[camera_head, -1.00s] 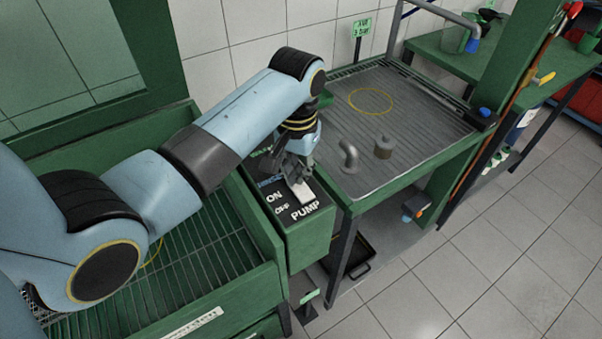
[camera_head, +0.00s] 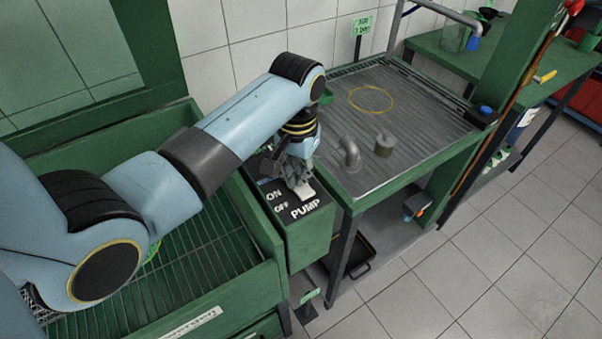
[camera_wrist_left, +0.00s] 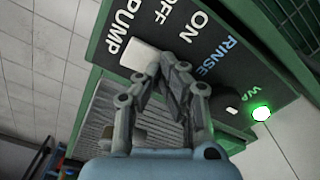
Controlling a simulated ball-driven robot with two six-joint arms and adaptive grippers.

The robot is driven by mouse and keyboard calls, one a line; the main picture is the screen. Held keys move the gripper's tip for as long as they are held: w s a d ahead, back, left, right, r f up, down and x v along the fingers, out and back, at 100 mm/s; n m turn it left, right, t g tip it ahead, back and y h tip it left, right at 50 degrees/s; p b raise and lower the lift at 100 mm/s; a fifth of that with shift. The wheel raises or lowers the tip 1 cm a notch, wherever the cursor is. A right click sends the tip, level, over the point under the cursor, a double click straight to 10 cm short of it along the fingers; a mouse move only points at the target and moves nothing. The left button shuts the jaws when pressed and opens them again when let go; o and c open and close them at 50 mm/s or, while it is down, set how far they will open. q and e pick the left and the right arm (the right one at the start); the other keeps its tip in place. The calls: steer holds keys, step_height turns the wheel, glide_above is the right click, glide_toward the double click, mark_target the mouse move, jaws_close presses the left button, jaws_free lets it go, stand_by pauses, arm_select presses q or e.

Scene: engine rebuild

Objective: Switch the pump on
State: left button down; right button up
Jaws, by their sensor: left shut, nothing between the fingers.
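The pump switch is a pale rocker (camera_head: 305,189) on the dark top of a green control box (camera_head: 306,238), by the labels ON, OFF and PUMP. My left gripper (camera_head: 299,181) is shut and empty, pointing down with its fingertips at the switch. In the wrist view the left gripper (camera_wrist_left: 165,62) has its tips together by the ON-side end of the pale switch (camera_wrist_left: 139,57). I cannot tell whether they touch it, or which way the rocker is tipped. My right gripper is not in view.
A green lamp (camera_wrist_left: 261,112) glows at the panel's far end, past the RINSE label. A ribbed metal bench (camera_head: 420,120) with a bent pipe (camera_head: 349,154) and a small cylinder (camera_head: 384,145) stands right of the box. A slatted green basin (camera_head: 205,270) lies under my left arm.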

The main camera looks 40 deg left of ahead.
arm_select(q)
steer(key=shift+r+p, duration=1.15)
steer(key=shift+r, duration=2.35)
